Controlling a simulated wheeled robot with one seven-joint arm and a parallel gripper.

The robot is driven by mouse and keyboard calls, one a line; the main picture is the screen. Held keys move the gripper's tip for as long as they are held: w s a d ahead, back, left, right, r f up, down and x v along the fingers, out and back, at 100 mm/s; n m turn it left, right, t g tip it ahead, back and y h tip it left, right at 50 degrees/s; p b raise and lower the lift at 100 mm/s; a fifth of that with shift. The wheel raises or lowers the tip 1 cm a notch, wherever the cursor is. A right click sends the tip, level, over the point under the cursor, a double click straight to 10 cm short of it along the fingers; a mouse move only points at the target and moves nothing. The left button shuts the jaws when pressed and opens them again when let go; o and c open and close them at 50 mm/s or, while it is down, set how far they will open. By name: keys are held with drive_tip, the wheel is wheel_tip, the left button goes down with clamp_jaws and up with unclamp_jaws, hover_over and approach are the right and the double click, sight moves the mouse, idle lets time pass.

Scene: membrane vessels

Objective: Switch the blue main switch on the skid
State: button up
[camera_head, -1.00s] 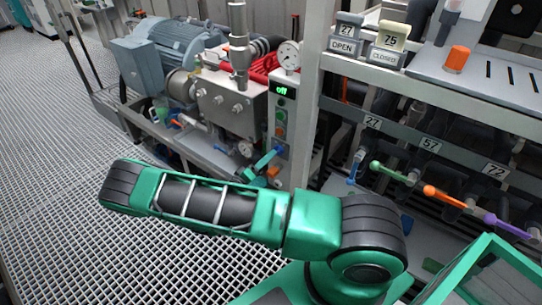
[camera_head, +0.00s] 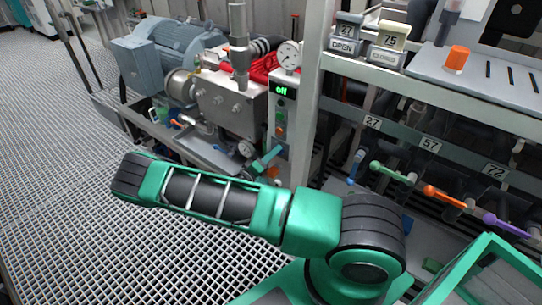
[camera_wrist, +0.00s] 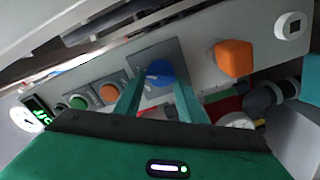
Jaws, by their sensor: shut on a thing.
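The blue main switch (camera_wrist: 161,71) is a round knob on a grey square plate (camera_wrist: 166,50) in the wrist view. My gripper (camera_wrist: 160,84) is shut on it, with one green finger on each side. In the head view my gripper (camera_head: 270,158) is at the lower end of the skid's control panel (camera_head: 283,110), and the blue knob is hidden there. The panel's small display (camera_head: 281,90) reads "off" in green. Part of this lit display (camera_wrist: 40,116) also shows at the left of the wrist view.
Orange (camera_wrist: 109,93) and green (camera_wrist: 78,102) buttons sit left of the switch, and an orange block-shaped knob (camera_wrist: 233,58) sits right of it. A steel frame post (camera_head: 310,110) stands right of the panel. Coloured valve handles (camera_head: 440,195) line the right rack. Grated floor (camera_head: 60,150) is clear at left.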

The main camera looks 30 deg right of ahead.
drive_tip(key=shift+a+f+n, duration=0.1)
drive_tip(key=shift+n, duration=0.2)
drive_tip(key=n, duration=0.5)
drive_tip(key=shift+f, duration=0.25)
drive_tip(key=n, duration=0.6)
drive_tip(key=shift+f, duration=0.15)
drive_tip(key=shift+n, duration=0.3)
drive_tip(key=o, duration=0.9)
drive_tip(key=shift+o, duration=0.7)
drive_tip(key=v, duration=1)
drive_tip(key=shift+a, duration=0.35)
